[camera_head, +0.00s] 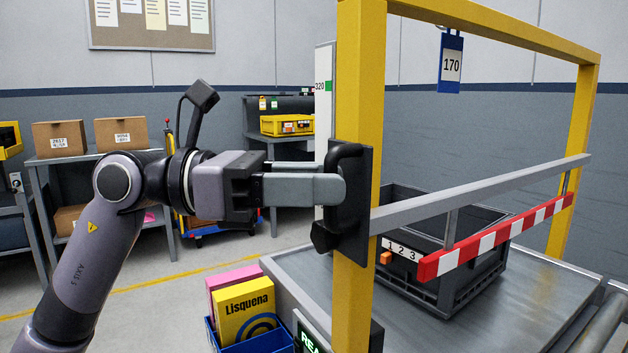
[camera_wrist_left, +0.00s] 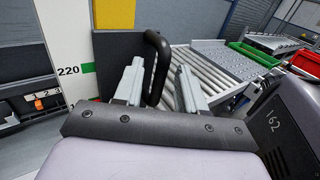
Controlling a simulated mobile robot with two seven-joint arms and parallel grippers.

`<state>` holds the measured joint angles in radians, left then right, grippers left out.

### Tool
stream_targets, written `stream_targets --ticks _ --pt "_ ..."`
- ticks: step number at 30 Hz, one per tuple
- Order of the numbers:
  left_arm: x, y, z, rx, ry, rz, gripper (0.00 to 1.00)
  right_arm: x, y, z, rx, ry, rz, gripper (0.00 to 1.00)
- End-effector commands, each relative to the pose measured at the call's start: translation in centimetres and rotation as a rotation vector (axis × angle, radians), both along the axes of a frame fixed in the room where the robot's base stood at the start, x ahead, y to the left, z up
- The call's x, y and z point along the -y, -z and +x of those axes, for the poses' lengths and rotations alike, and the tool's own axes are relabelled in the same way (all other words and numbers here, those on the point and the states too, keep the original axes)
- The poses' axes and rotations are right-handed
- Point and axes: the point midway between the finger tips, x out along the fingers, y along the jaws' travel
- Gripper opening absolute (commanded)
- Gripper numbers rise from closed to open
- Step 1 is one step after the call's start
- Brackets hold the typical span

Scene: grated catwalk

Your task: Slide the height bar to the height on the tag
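A blue tag reading 170 (camera_head: 451,64) hangs from the top beam of the yellow frame (camera_head: 360,100). The grey height bar (camera_head: 480,194) crosses the frame, with a red-and-white striped bar (camera_head: 500,238) hung below it. A dark plate with a black handle (camera_head: 349,160) sits at the left post; the handle also shows in the left wrist view (camera_wrist_left: 161,60). My right gripper is out of view.
A dark grey crate (camera_head: 470,289) labelled 1 2 3 stands on the metal table (camera_head: 545,300) under the bars. A blue bin (camera_head: 262,341) with yellow and pink boxes is at the front. Shelves with cardboard boxes (camera_head: 120,131) stand behind on the left.

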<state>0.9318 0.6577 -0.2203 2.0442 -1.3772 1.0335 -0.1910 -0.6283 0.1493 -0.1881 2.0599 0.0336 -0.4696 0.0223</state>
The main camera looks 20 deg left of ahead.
Motion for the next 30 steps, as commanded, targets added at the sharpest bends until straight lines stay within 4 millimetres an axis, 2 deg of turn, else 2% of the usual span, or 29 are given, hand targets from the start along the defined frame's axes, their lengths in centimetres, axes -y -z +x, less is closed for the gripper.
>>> stream_targets --ticks 6,18,30 --pt "-0.7 0.1 -0.2 -0.001 -0.002 0.000 0.40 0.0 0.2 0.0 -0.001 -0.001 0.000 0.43" --pt "-6.1 0.1 -2.0 -0.002 -0.002 0.000 0.40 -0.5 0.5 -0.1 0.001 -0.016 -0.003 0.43" --pt "-6.8 0.0 -2.3 0.000 0.000 0.000 0.40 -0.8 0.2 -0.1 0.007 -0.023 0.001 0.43"
